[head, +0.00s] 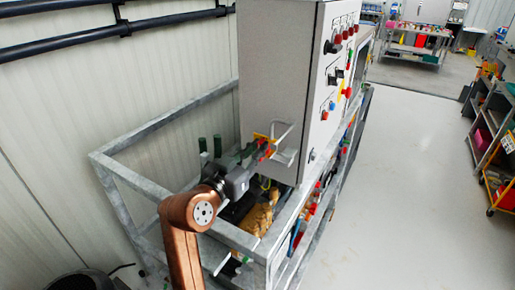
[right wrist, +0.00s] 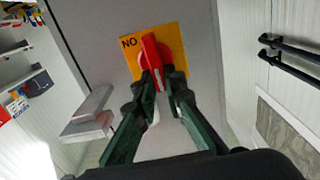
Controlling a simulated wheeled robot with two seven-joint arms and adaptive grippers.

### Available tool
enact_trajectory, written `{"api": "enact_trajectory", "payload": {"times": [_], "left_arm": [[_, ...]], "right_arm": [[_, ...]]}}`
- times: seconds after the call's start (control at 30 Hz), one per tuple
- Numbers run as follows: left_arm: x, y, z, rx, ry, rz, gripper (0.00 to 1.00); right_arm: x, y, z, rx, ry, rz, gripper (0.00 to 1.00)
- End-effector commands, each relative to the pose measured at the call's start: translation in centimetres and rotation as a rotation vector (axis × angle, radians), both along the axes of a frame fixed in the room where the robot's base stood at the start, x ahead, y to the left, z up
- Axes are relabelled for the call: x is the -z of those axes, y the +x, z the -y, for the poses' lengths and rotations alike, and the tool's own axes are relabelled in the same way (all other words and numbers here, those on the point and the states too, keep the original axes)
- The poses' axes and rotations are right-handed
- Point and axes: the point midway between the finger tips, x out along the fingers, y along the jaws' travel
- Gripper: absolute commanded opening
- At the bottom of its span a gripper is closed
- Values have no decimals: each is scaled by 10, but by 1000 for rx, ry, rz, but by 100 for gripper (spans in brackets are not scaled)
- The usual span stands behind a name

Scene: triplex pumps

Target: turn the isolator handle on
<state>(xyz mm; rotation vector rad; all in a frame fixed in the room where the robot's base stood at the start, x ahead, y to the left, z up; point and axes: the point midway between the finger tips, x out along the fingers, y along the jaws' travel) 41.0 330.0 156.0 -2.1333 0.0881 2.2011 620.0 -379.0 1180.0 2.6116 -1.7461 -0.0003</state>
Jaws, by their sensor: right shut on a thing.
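The isolator handle is a red bar on a round red base. It sits on a yellow plate (right wrist: 131,62) on the side of a grey cabinet (head: 278,75). In the right wrist view the handle (right wrist: 150,52) stands nearly upright, leaning slightly, and letters reading "NO" show at the plate's upper left corner. My right gripper (right wrist: 162,80) has its green fingers shut on the lower end of the handle. In the head view my right gripper (head: 262,153) reaches the cabinet side, largely covering the handle. My left gripper is not in view.
A metal bracket (head: 285,143) juts from the cabinet beside the handle, close to my gripper. A galvanised frame (head: 160,130) surrounds the cabinet's base. Knobs and buttons (head: 342,75) line the cabinet front. The floor (head: 410,170) to the right is clear.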

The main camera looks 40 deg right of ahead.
Motion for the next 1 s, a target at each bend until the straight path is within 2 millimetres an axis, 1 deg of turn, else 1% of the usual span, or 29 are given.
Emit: {"api": "enact_trajectory", "payload": {"times": [0.27, 0.47, 0.57, 0.67, 0.87, 1.0], "left_arm": [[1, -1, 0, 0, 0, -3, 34], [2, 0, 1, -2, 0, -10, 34], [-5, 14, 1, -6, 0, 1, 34], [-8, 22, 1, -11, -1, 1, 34], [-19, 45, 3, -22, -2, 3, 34], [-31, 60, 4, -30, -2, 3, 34]], "right_arm": [[0, 0, 0, -1, 3, 6, 0], [1, 0, 0, -1, 24, 57, 0], [2, -1, 0, 0, 44, 109, 0], [2, -2, 1, -1, 72, 178, 0], [4, -6, 3, 0, 142, 346, 0], [5, -8, 3, -1, 192, 469, 0]]}}
